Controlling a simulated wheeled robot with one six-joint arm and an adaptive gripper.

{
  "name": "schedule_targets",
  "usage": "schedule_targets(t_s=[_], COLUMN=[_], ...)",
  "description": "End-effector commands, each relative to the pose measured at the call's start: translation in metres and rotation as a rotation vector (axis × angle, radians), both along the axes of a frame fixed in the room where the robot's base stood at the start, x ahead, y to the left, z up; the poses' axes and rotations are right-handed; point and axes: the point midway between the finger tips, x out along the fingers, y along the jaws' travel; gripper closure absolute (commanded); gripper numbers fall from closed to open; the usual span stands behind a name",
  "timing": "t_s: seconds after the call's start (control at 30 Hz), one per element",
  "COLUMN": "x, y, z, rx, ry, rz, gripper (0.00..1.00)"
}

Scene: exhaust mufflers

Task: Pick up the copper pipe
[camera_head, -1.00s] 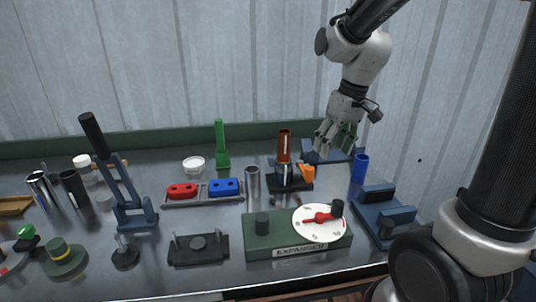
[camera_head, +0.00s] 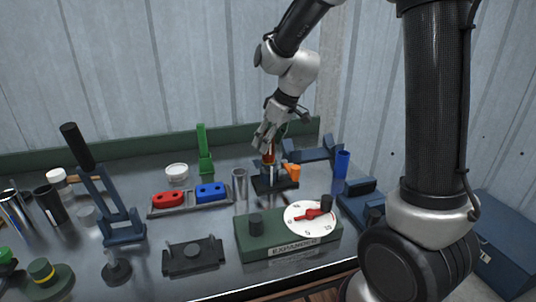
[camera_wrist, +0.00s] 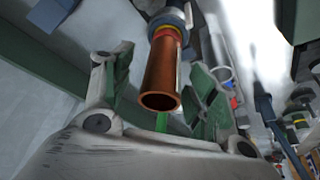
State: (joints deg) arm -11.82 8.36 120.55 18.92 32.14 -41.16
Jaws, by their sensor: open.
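The copper pipe (camera_head: 269,157) stands upright in a dark holder (camera_head: 274,183) at the back right of the bench. In the wrist view the copper pipe (camera_wrist: 163,72) shows its round open end towards me, and its far end sits in the holder. My gripper (camera_head: 266,139) is at the pipe's upper part and hides some of it in the head view. In the wrist view my gripper (camera_wrist: 165,84) is open, with a green-padded finger on each side of the pipe. Gaps show between fingers and pipe.
An orange piece (camera_head: 291,171) is close to the holder's right side. A silver tube (camera_head: 240,186) stands to its left and a blue cylinder (camera_head: 342,163) to its right. The green expander box (camera_head: 288,236) with a white dial is in front.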

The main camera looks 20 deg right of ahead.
Motion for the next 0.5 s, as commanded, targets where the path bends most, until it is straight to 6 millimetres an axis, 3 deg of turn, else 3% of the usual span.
schedule_targets(t_s=[0.23,0.5], x=[0.008,0.010], y=[0.009,0.010], z=[-0.036,-0.040], rx=[0.000,0.000], ry=[0.004,0.000], rz=[0.000,0.000], gripper=[0.42,0.42])
